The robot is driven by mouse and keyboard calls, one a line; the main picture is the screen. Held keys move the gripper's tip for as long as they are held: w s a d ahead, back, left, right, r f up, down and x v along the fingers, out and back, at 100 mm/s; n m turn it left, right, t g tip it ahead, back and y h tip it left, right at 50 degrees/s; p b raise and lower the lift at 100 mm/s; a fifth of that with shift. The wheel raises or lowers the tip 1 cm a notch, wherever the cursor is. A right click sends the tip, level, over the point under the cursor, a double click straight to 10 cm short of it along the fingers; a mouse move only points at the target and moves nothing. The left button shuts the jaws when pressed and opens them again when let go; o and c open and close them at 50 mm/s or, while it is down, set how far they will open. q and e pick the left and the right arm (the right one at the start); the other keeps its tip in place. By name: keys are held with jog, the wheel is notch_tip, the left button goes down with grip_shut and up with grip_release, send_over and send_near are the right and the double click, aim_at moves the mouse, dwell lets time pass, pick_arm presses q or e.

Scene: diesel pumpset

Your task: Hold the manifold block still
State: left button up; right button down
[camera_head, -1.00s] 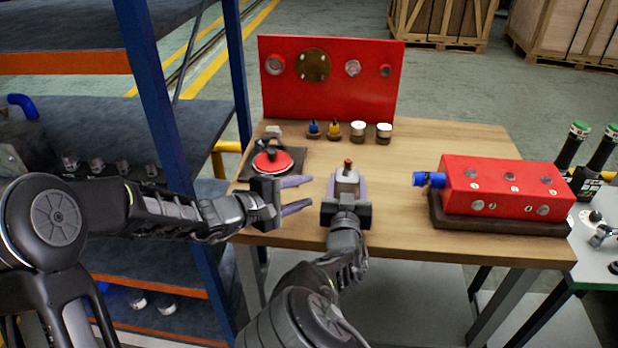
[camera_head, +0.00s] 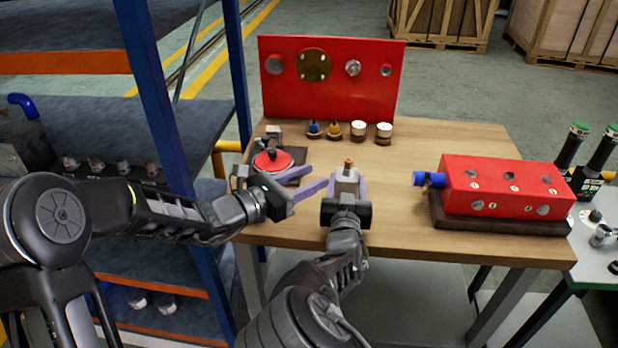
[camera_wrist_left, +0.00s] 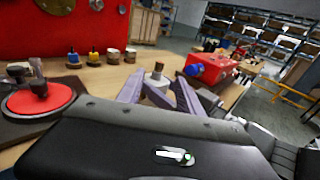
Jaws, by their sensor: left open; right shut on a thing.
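A small grey block (camera_head: 347,179) with a brass-coloured cap (camera_head: 348,163) on top, which I take to be the manifold block, stands upright at the table's front middle. My right gripper (camera_head: 346,188) is shut on it, a purple finger on each side. My left gripper (camera_head: 317,176) is open and empty just left of the block, its fingers pointing toward it. In the left wrist view the capped block (camera_wrist_left: 157,78) shows between and beyond purple fingers. The lower part of the block is hidden by my right gripper.
A red disc fixture (camera_head: 272,160) sits close behind my left gripper. A red box (camera_head: 505,186) with a blue fitting (camera_head: 429,180) lies at right. A red panel (camera_head: 332,85) and several small parts stand behind. The table between block and red box is clear.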

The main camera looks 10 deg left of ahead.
aim_at(349, 159)
pick_arm(q)
jog(key=shift+w+d, duration=0.1)
jog(key=x, duration=1.1)
jog(key=shift+w+d+f, duration=0.1)
jog(key=shift+w+d, duration=0.1)
jog(key=shift+w, duration=0.1)
grip_shut()
jog(key=shift+c, duration=1.1)
grip_release()
